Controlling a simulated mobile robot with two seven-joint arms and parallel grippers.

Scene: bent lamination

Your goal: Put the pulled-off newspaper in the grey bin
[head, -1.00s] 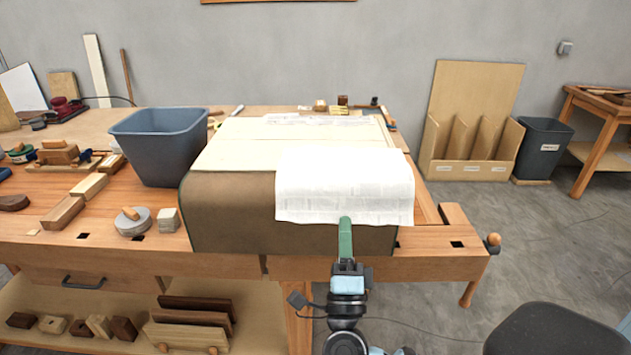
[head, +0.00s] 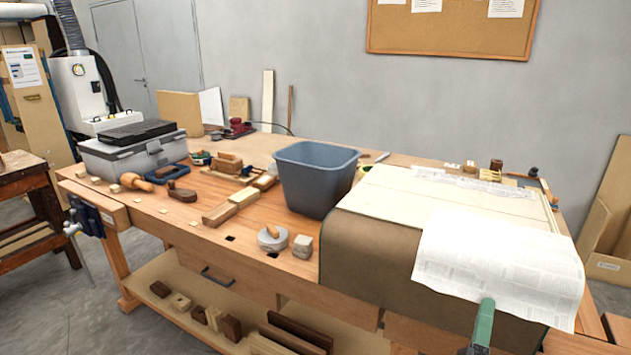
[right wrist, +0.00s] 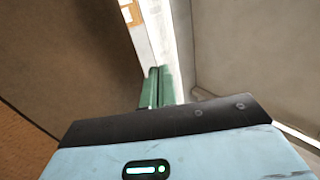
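The white printed newspaper (head: 495,258) lies draped over the right part of a large brown bent form (head: 375,245), its lower edge hanging down the front. My right gripper (head: 485,308) reaches up from below, its green finger overlapping that hanging edge. In the right wrist view its green fingers (right wrist: 159,86) are close together beside a thin white strip and look shut on the paper's edge, though the pinch itself is hidden. The grey bin (head: 318,185) stands upright on the bench, left of the form and apart from the newspaper. My left gripper is not in view.
Tools and scraps lie behind the form. Blocks and boards sit on the lower shelf (head: 165,262).

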